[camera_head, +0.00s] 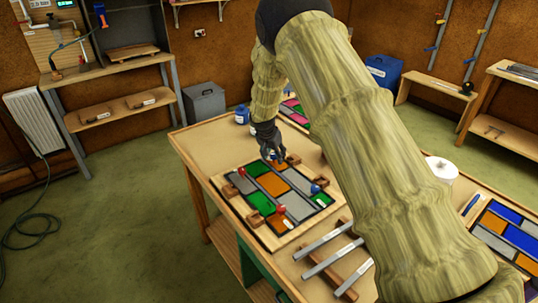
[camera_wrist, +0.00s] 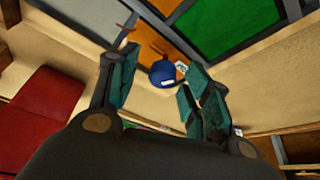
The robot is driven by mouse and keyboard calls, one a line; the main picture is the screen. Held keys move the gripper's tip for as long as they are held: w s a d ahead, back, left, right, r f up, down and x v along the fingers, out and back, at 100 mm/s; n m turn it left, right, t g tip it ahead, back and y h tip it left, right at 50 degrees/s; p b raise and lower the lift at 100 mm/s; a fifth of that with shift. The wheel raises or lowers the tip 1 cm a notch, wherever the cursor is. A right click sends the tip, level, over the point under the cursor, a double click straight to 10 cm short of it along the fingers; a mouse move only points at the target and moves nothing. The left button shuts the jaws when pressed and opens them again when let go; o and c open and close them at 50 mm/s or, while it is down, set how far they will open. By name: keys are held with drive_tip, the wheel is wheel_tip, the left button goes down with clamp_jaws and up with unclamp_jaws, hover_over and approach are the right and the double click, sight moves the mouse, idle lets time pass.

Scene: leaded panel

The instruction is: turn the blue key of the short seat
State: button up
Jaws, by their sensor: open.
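A blue round key (camera_wrist: 163,74) with a small white label shows in the wrist view, between and just beyond the fingertips of my gripper (camera_wrist: 160,64). The jaws are open and I see no clear contact with the key. In the head view my gripper (camera_head: 273,152) hangs over the far edge of the leaded panel (camera_head: 275,184) and hides what is under it. Another blue-topped key (camera_head: 316,189) stands at the panel's right side. Red-topped keys stand at the left (camera_head: 241,171) and near side (camera_head: 280,209). I cannot tell which seat is the short one.
Grey metal strips (camera_head: 325,240) lie on wooden bars in front of the panel. A white roll (camera_head: 441,170) and a second coloured panel (camera_head: 510,235) are on the right. A blue jar (camera_head: 242,115) stands behind. My forearm covers the table's middle right.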

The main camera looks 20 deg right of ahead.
drive_tip(key=shift+s+d+r, duration=0.2)
drive_tip(key=shift+s+r, duration=0.05)
drive_tip(key=shift+s, duration=0.15)
drive_tip(key=shift+d+r, duration=0.1)
drive_tip(key=shift+c, duration=0.5)
drive_tip(key=shift+w+a+f, duration=0.2)
drive_tip(key=shift+w+f, duration=0.45)
drive_tip(key=shift+f, duration=0.15)
drive_tip(key=c, duration=0.7)
drive_tip(key=shift+a, duration=0.1)
drive_tip(key=shift+c, duration=1.1)
drive_tip(key=shift+s+a, duration=0.1)
drive_tip(key=shift+a, duration=0.15)
drive_tip(key=shift+d+r, duration=0.1)
drive_tip(key=shift+r, duration=0.1)
drive_tip(key=shift+d+r, duration=0.15)
drive_tip(key=shift+d, duration=0.25)
